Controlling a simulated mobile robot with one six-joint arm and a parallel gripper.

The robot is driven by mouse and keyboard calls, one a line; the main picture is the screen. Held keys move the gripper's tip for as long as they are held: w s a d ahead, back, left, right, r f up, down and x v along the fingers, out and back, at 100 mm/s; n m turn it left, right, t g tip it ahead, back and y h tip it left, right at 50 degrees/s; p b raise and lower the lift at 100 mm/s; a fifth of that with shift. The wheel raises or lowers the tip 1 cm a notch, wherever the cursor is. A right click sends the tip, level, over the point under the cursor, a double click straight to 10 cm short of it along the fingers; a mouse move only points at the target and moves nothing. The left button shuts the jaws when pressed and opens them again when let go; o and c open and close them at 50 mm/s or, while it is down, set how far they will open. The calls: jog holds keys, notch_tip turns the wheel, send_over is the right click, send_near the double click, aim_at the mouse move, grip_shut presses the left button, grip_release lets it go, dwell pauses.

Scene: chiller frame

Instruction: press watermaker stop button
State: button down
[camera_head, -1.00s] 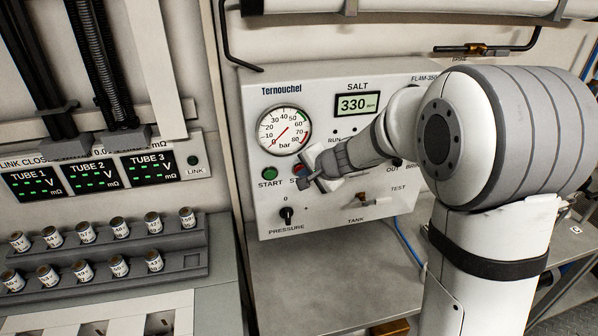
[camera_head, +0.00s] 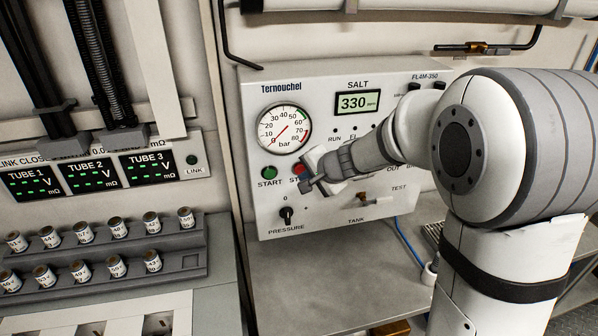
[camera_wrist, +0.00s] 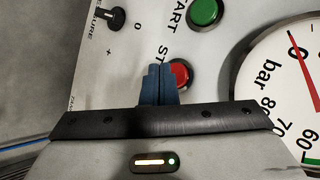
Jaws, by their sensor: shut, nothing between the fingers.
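The watermaker panel (camera_head: 335,215) is a white box marked Ternouchel. Its red stop button (camera_head: 298,169) sits right of the green start button (camera_head: 269,173), below the round pressure gauge (camera_head: 284,130). My gripper (camera_head: 304,187) is at the panel beside the red button, just below it in the head view. In the wrist view the shut blue fingertips (camera_wrist: 158,82) lie next to the red button (camera_wrist: 180,75) and cover its edge. The green button (camera_wrist: 205,12) is clear of them. I cannot tell whether the fingers touch the red button or the panel.
A pressure knob (camera_head: 286,213) and a brass tank/test valve (camera_head: 375,200) sit low on the panel. The display (camera_head: 357,102) reads 330. A rack (camera_head: 110,255) of small labelled cylinders stands at left. The grey bench (camera_head: 300,290) below the panel is mostly clear.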

jog(key=s+b, duration=0.1)
jog(key=s, duration=0.1)
jog(key=s+d+b, duration=0.1)
jog(key=s, duration=0.2)
jog(key=shift+d, duration=0.2)
dwell(0.6)
jog(key=s+d+n+g+h, duration=0.1)
jog(key=s+d+n+h, duration=0.1)
jog(key=s+d, duration=0.3)
jog(key=s+d+n+g+h, duration=0.2)
jog(key=s+d, duration=0.3)
jog(key=s, duration=0.6)
jog(key=s+d+n+g+h, duration=0.1)
jog(key=s+d+n+h, duration=0.1)
jog(key=s+d, duration=0.3)
jog(key=s+n, duration=0.1)
jog(key=s, duration=0.2)
jog(key=shift+s+n, duration=0.25)
jog(key=shift+n, duration=0.15)
jog(key=shift+s, duration=0.1)
